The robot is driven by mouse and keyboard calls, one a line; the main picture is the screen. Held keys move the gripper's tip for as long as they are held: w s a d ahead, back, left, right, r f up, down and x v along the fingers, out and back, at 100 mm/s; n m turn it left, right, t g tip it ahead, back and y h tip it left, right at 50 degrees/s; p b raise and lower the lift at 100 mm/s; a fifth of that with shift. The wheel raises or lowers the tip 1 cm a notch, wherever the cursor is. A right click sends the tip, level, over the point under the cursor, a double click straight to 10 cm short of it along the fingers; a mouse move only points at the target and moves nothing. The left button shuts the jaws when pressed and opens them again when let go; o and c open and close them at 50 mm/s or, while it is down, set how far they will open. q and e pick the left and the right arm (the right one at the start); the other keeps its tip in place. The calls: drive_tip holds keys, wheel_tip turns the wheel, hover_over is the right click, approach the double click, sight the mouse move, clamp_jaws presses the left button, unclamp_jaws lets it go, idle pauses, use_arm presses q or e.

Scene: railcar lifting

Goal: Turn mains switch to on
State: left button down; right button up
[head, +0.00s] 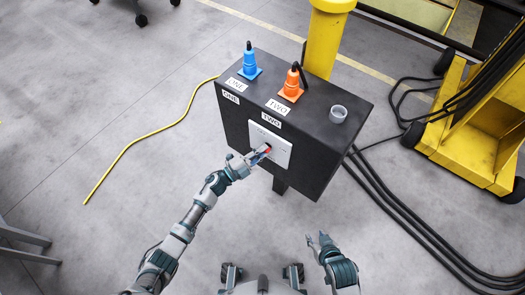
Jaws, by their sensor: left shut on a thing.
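The mains switch (267,149) shows a small red part on a pale panel (283,151) on the front of a dark control box (325,160). My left gripper (262,152) is at the panel, shut on the switch, and its fingers cover most of it. I cannot tell the switch's position. My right gripper (318,240) is in the lower right, away from the box, with its fingers apart and nothing between them.
A blue plug (249,65) and an orange plug (291,86) stand on the box top beside an empty grey round socket (338,114). A yellow post (325,40) rises behind. Black cables (385,200) run along the floor at right, near yellow machinery (480,120). The left floor is mostly clear.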

use_arm(q)
drive_tip(key=shift+s+f, duration=0.2)
drive_tip(key=shift+f, duration=0.1)
drive_tip(key=c, duration=1.2)
unclamp_jaws()
drive_tip(key=shift+r, duration=0.15)
drive_tip(key=v, duration=1.2)
